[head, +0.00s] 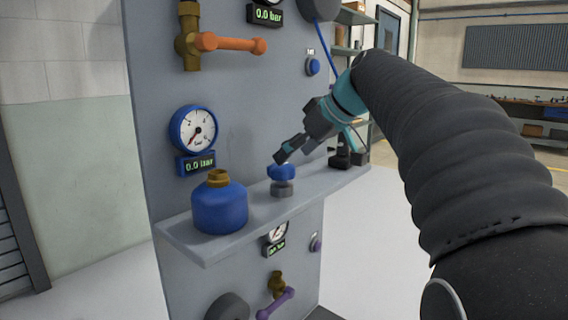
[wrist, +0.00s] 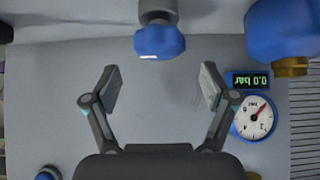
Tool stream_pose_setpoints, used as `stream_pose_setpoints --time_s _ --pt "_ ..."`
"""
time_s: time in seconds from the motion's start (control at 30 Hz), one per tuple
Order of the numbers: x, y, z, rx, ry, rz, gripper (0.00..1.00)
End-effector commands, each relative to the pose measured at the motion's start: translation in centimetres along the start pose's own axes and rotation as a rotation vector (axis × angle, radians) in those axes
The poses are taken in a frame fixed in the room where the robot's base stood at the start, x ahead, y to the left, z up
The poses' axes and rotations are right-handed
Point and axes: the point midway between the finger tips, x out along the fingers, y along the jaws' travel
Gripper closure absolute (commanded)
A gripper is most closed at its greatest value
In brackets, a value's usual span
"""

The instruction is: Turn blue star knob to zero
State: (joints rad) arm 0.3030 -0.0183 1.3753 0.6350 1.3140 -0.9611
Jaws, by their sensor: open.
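The blue star knob (head: 281,172) sits on a grey stem on the shelf, right of the blue tank. In the wrist view the knob (wrist: 160,42) is at the top centre, beyond the fingertips and midway between them in the picture. My gripper (head: 285,152) is just above the knob in the head view, tilted down toward it. In the wrist view my gripper (wrist: 161,87) has its two fingers wide apart with nothing between them. The blue-rimmed gauge (head: 194,130) has a display (head: 197,166) reading 0.0 bar.
The blue tank (head: 219,208) with a brass neck stands on the shelf (head: 206,246) left of the knob. An orange lever (head: 232,44) sticks out above. A blue button (head: 313,66) is on the grey panel. A dark object (head: 346,153) stands at the shelf's right end.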

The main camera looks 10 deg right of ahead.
Motion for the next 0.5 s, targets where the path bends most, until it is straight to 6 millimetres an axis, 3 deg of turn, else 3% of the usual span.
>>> stream_pose_setpoints --time_s 0.2,0.5 --pt "-4.1 0.0 0.0 0.000 0.001 0.002 0.16" --pt "-6.6 0.0 0.0 0.000 -0.001 0.000 0.16"
